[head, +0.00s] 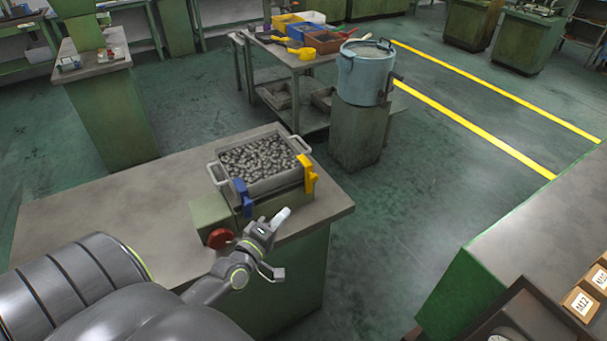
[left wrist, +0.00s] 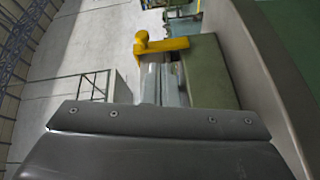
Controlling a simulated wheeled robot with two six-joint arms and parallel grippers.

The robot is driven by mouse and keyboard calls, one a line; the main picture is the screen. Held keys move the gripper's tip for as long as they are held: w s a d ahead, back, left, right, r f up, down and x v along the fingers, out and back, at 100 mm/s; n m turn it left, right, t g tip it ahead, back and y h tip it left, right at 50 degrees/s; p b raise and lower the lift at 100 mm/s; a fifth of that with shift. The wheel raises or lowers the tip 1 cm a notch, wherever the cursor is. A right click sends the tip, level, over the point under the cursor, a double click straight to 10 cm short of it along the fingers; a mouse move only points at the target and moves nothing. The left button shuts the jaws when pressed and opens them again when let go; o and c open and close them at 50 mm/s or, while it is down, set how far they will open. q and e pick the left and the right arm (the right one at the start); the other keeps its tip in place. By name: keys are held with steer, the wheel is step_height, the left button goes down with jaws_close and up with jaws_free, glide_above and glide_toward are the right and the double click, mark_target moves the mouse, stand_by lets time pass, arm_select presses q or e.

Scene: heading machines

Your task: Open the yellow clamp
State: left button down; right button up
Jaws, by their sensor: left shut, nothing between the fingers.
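The yellow clamp (head: 307,174) stands upright at the right front of the fixture that holds a grey bin of small metal parts (head: 282,177). It also shows in the left wrist view (left wrist: 160,45), ahead of the gripper and slightly above the picture's middle. A blue clamp (head: 243,198) sits on the left front of the same fixture. My left gripper (head: 283,215) is shut and empty, in front of the fixture, below and left of the yellow clamp and apart from it. The right gripper does not show.
The fixture rests on a grey-topped green bench (head: 120,205). A red knob (head: 220,238) sticks out at its front left. Behind stand a cart (head: 300,62) with bins and a blue pot (head: 366,75). Another bench (head: 545,235) with labelled boxes is at the right. Open floor lies between.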

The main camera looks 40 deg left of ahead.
mark_target(310, 176)
arm_select(q)
steer(key=shift+n+t+y, duration=0.3)
steer(key=shift+n, duration=0.5)
steer(key=w+r, duration=0.1)
steer(key=w, duration=0.2)
steer(key=w+a+r+p, duration=0.1)
steer(key=w, duration=0.3)
steer(key=w+a+r, duration=0.1)
steer(key=w, duration=0.2)
steer(key=shift+w+a, duration=0.15)
steer(key=shift+w, duration=0.1)
steer(key=shift+s+d+f+m+t+b, duration=0.25)
steer(key=shift+m+b, duration=0.2)
steer(key=shift+b, duration=0.3)
steer(key=shift+s+d+f+m+t+b, duration=0.15)
steer(key=shift+d+m+b, duration=0.25)
steer(key=shift+b, duration=0.35)
steer(key=s+d+f+m+t+h+b, duration=0.1)
steer(key=d+f+m+t+h+b, duration=0.2)
steer(key=m+b, duration=0.5)
steer(key=shift+s+d+f+m+h+b, duration=0.3)
steer(key=shift+f+b, duration=0.55)
steer(key=shift+b, duration=2.6)
steer(key=shift+w, duration=0.1)
steer(key=shift+f, duration=0.1)
